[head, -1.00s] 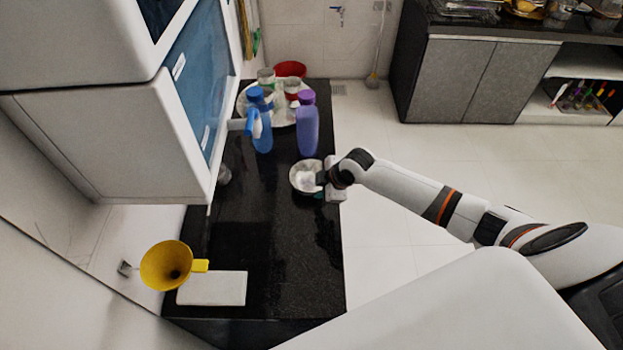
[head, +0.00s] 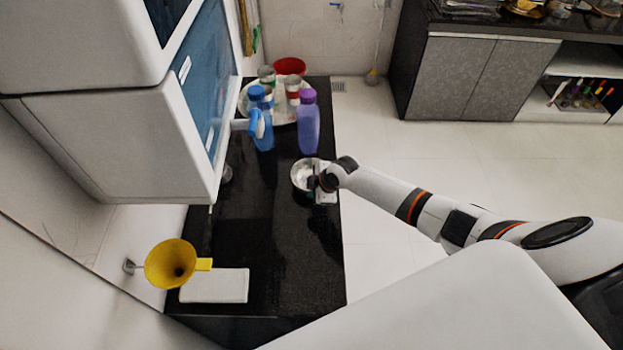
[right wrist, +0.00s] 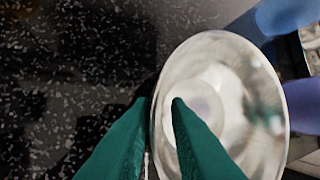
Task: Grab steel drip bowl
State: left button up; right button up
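The steel drip bowl (head: 300,174) is a small round shiny bowl on the black counter, near its right edge in the head view. My right gripper (head: 314,183) is at the bowl's right side and hides part of it. In the right wrist view the bowl (right wrist: 240,75) fills the right half, with a pale spot in its middle. The green fingers of my right gripper (right wrist: 159,100) stand apart on either side of the bowl's near rim, one outside over the counter and one over the inside. My left gripper is not in view.
A blue bottle (head: 262,130) and a purple bottle (head: 308,125) stand just beyond the bowl, before a round tray (head: 246,106) with cups. A yellow funnel (head: 165,265) and a white slab (head: 215,286) are at the near left. The counter's middle is clear.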

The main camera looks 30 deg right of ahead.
grip_shut()
